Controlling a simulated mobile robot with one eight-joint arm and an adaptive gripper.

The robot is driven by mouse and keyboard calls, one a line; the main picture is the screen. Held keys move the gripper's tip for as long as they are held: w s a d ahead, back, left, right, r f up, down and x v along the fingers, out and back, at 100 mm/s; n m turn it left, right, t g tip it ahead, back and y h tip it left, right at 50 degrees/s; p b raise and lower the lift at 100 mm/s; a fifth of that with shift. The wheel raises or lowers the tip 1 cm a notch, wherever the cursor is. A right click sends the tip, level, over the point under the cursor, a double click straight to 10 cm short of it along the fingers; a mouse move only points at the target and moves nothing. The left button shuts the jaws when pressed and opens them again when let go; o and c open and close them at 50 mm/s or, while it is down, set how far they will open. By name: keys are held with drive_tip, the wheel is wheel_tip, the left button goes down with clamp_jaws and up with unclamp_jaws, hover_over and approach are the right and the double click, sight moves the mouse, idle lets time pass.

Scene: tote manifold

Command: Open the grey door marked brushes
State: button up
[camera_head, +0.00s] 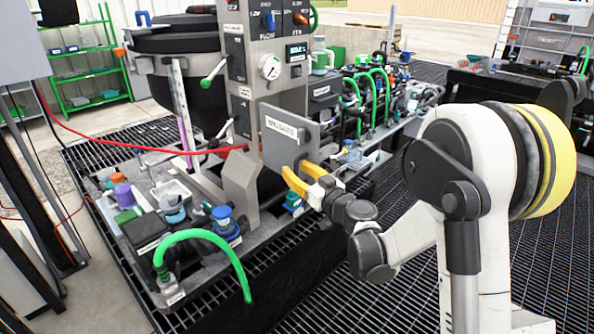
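The grey door (299,143) is a flat panel with a white label on the lower front of the grey control column. The label's small print is hard to read. The door seems to stand out from the column, but I cannot tell whether it is ajar. My gripper (293,168) has two yellow fingers, spread apart, at the lower right part of the door. I cannot tell whether the fingertips touch it.
The grey column (243,85) carries a gauge (270,67), a display and levers. A green hose (205,236) arches over the bench at the front left. Green-hosed pipework (375,95) stands behind and right of the door. Dark grating (390,290) covers the floor.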

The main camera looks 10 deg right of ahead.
drive_tip(key=v, duration=1.2)
drive_tip(key=s+a+m+g+h, duration=0.1)
drive_tip(key=s+a+g+h, duration=0.15)
drive_tip(key=s+g, duration=0.65)
drive_tip(key=s+d+m+h, duration=0.2)
drive_tip(key=s+d+h, duration=0.1)
drive_tip(key=s, duration=0.5)
drive_tip(key=s+d+f+m+h, duration=0.1)
drive_tip(key=s+d+m+h, duration=0.1)
drive_tip(key=s+d, duration=0.3)
drive_tip(key=s+h, duration=0.1)
drive_tip(key=s, duration=0.3)
drive_tip(key=shift+s+f+m, duration=0.25)
drive_tip(key=shift+m, duration=0.05)
